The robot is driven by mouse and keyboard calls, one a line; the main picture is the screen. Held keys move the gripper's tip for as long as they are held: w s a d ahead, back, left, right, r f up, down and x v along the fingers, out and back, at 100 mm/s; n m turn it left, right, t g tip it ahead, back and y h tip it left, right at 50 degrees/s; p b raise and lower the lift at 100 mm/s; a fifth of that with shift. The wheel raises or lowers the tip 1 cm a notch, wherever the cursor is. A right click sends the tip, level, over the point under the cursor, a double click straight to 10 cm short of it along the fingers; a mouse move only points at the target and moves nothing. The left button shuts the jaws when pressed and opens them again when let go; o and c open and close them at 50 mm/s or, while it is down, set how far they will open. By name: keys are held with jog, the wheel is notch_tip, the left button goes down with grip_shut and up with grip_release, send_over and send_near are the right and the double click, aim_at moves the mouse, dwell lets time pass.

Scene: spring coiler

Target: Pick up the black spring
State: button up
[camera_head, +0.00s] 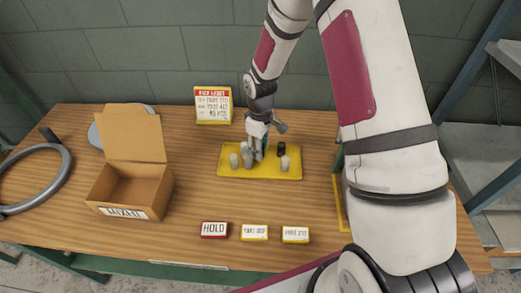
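A small black object, which looks like the black spring (281,148), stands at the back right of the yellow tray (282,174). My gripper (254,158) points down over the middle of the tray, to the left of the black object and apart from it. Its fingers are small and partly merge with the grey pieces around them. I cannot tell whether it is open or shut, or whether it holds anything. Short grey pieces stand on the tray, one at the left (234,160) and one at the right (285,163).
An open cardboard box (125,190) stands at the left, near a grey ring (66,165). A picklist sign (213,105) stands behind the tray. Red HOLD label (215,230) and two yellow labels (254,232) lie in front. Table between tray and labels is clear. My arm hides the right side.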

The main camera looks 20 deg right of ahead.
grip_shut()
jog(key=shift+r, duration=0.1)
